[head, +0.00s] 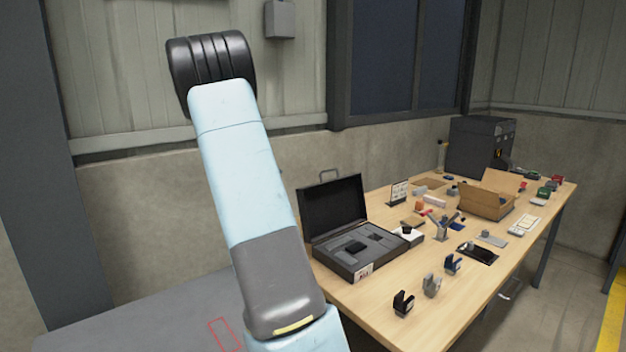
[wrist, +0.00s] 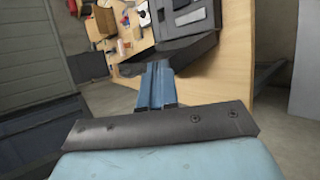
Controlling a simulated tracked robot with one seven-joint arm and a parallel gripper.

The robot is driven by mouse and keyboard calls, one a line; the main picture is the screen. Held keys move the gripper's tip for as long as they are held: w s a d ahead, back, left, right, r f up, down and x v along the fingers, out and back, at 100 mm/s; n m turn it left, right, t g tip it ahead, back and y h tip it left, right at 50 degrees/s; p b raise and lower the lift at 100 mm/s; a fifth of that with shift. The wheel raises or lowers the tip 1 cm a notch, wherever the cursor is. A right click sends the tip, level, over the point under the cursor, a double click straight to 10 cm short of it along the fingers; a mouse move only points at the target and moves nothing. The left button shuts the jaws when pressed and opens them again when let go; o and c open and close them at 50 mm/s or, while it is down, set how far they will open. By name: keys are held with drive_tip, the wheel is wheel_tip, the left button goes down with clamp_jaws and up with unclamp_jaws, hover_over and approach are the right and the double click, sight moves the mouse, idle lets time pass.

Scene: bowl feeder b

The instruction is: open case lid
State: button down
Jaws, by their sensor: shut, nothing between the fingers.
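The black case (head: 334,263) sits on the near left part of the wooden table in the head view. Its lid (head: 333,207) stands raised, leaning slightly back, and the inside shows. Grey foam with cut-outs and a black item (head: 355,246) lies in the case. In the wrist view the case (wrist: 187,24) shows at the top, partly cut off by the frame. My gripper (wrist: 157,66) is shut and empty in the wrist view, with its blue fingers pointing towards the case. Whether they touch it I cannot tell. The gripper does not show in the head view.
The wooden table (head: 395,312) holds small clamps (head: 403,303) along its front edge. A cardboard box (head: 487,197) and a dark machine (head: 481,145) stand further back. A black tray (head: 478,252) lies right of the case. A grey surface (head: 150,315) lies left of the table.

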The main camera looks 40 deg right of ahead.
drive_tip(key=w+d+f+m+g+h, duration=0.1)
drive_tip(key=w+d+f+g+h, duration=0.6)
drive_tip(key=w+d+f, duration=0.55)
drive_tip(key=s+d+r, duration=0.4)
drive_tip(key=s+d, duration=0.2)
drive_tip(key=s, duration=0.3)
drive_tip(key=shift+s+d+r, duration=0.15)
drive_tip(key=shift+s+d, duration=0.15)
drive_tip(key=shift+s, duration=0.05)
